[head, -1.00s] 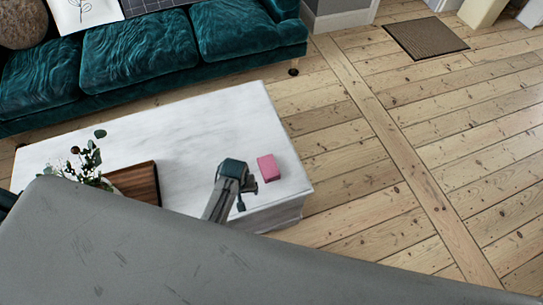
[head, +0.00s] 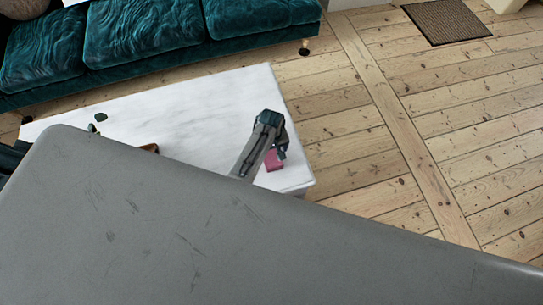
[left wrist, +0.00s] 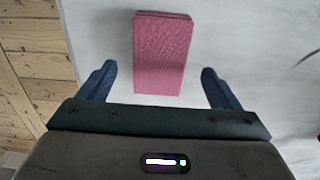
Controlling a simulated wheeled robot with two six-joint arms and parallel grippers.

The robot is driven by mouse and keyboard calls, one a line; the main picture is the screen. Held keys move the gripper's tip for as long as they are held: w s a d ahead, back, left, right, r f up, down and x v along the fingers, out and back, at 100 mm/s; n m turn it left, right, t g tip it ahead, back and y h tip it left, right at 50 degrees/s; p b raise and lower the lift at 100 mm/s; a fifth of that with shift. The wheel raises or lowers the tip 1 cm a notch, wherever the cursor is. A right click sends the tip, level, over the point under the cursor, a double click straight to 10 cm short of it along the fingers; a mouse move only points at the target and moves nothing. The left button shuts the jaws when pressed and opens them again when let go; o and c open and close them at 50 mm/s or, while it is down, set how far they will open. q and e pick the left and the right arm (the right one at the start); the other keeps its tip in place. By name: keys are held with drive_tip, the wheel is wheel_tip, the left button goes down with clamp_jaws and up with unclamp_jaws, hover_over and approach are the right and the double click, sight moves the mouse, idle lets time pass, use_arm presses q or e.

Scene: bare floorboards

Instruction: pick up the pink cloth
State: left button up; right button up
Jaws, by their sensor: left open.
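The pink cloth (head: 273,160) is a small folded block on the white marble table (head: 215,100), near its right end. In the head view my left gripper (head: 281,152) is over it and partly hides it. In the left wrist view the cloth (left wrist: 163,52) lies flat, ahead of and between the two fingertips of my left gripper (left wrist: 160,78). The fingers are spread wide, with a gap on each side of the cloth. My right gripper does not show.
A teal velvet sofa (head: 145,40) stands behind the table. A brown doormat (head: 446,22) lies on the floorboards at the upper right. The floorboards (head: 370,150) right of the table are clear.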

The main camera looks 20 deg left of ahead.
sight(271, 156)
use_arm(q)
drive_tip(key=shift+f, duration=1.8)
drive_tip(key=c, duration=1.2)
drive_tip(key=shift+o, duration=0.2)
drive_tip(key=shift+r, duration=0.2)
drive_tip(key=shift+r+p, duration=0.5)
drive_tip(key=shift+p, duration=0.15)
wheel_tip(271, 156, up, 3)
drive_tip(key=p, duration=0.3)
drive_tip(key=s+d+p, duration=0.1)
drive_tip(key=s+p, duration=0.2)
drive_tip(key=s, duration=0.1)
drive_tip(key=s+d+p, duration=0.1)
drive_tip(key=s+p, duration=0.2)
drive_tip(key=s, duration=0.2)
drive_tip(key=s+d+r+p, duration=0.1)
drive_tip(key=s+p, duration=0.2)
drive_tip(key=s, duration=0.2)
drive_tip(key=shift+s+d+p, duration=0.2)
drive_tip(key=shift+p, duration=0.15)
drive_tip(key=shift+s+d+f, duration=0.1)
drive_tip(key=shift+s+f, duration=0.05)
drive_tip(key=shift+s, duration=0.5)
